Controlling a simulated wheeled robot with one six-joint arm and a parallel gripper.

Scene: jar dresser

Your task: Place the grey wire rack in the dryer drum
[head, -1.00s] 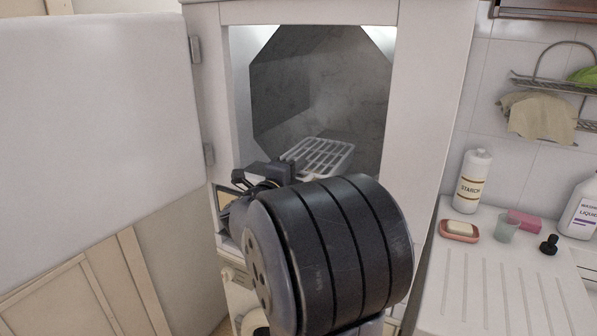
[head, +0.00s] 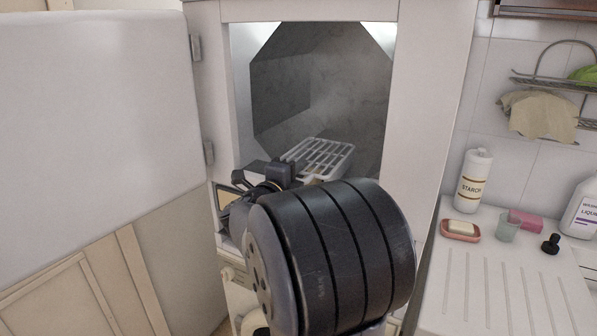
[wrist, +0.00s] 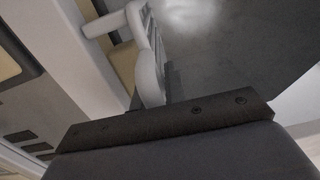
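The wire rack (head: 322,158), pale grey with a grid of bars, shows in the head view at the lower part of the dryer drum's opening, tilted. The dryer drum (head: 345,95) is a grey, many-sided cavity with an empty upper part. My gripper (head: 283,173) is at the rack's near left end, largely hidden behind my wrist. In the wrist view the rack (wrist: 149,62) appears end-on, just beyond the dark gripper edge, with drum metal to its right. The fingertips are not clear, so I cannot tell whether they grip the rack. The rack's lower near part is hidden.
The white dryer door (head: 100,100) stands open at left. The white front frame (head: 425,100) borders the opening on the right. A counter (head: 500,290) at right holds a starch bottle (head: 472,182), a soap dish (head: 460,236), a cup (head: 507,228) and a detergent bottle (head: 583,208).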

